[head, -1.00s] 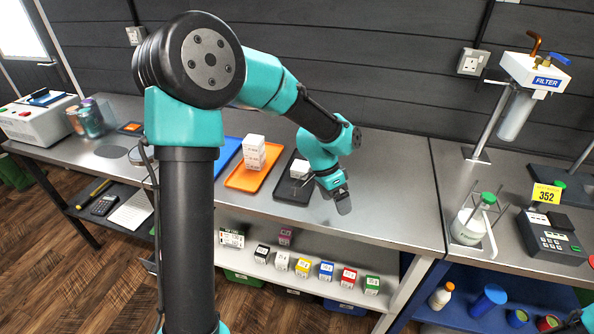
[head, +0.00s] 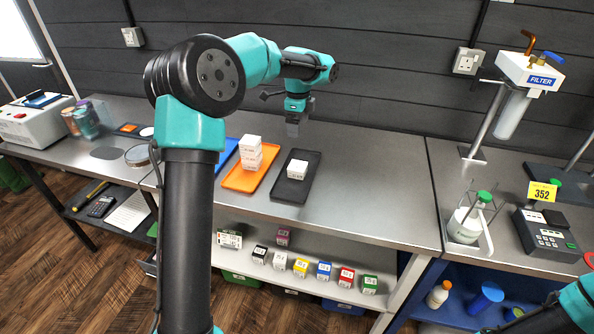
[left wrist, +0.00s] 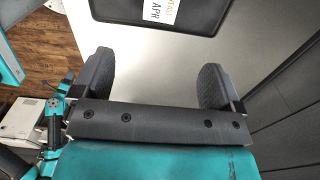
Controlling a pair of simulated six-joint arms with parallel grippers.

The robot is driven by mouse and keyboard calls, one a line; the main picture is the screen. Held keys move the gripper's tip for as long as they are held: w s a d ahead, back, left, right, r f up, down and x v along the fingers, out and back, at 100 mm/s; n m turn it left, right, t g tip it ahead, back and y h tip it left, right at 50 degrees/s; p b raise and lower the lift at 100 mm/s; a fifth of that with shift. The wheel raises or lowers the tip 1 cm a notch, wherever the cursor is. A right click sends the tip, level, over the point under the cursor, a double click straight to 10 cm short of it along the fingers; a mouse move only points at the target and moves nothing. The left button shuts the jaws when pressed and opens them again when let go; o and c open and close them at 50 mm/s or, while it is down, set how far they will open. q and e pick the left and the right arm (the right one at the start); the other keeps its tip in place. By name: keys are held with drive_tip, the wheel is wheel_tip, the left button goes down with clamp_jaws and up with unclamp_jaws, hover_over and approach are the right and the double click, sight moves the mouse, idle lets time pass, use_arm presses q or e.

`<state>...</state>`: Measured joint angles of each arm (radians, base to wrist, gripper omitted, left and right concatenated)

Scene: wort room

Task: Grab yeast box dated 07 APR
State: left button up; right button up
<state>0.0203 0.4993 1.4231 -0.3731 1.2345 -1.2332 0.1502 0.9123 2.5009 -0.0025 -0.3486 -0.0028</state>
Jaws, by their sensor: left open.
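A white box (head: 297,168) sits alone on the dark tray (head: 291,187) on the steel bench. In the left wrist view, a white label face with an orange band and the letters "APR" (left wrist: 160,12) shows at the top edge, on the dark tray (left wrist: 203,16); its day number cannot be read. White boxes are stacked on the orange tray (head: 237,182), their dates too small to read. My left gripper (head: 293,130) is above the bench behind the dark tray. In the left wrist view, the left gripper (left wrist: 157,65) is open with nothing between its fingers. My right gripper is out of view.
A blue tray (head: 225,154) lies left of the orange one. Small coloured boxes (head: 301,267) stand on the shelf below. The bench right of the dark tray is clear. A filter stand (head: 512,105) and a keypad device (head: 545,232) are at the right.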

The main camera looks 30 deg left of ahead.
use_arm(q)
approach(298, 166)
wheel_tip(298, 166, down, 5)
drive_tip(key=shift+f, duration=0.15)
idle(0.4)
drive_tip(key=shift+w+a+f, duration=0.1)
drive_tip(key=shift+f, duration=2.5)
drive_tip(key=shift+c, duration=0.2)
drive_tip(key=c, duration=1)
drive_tip(key=shift+r, duration=0.1)
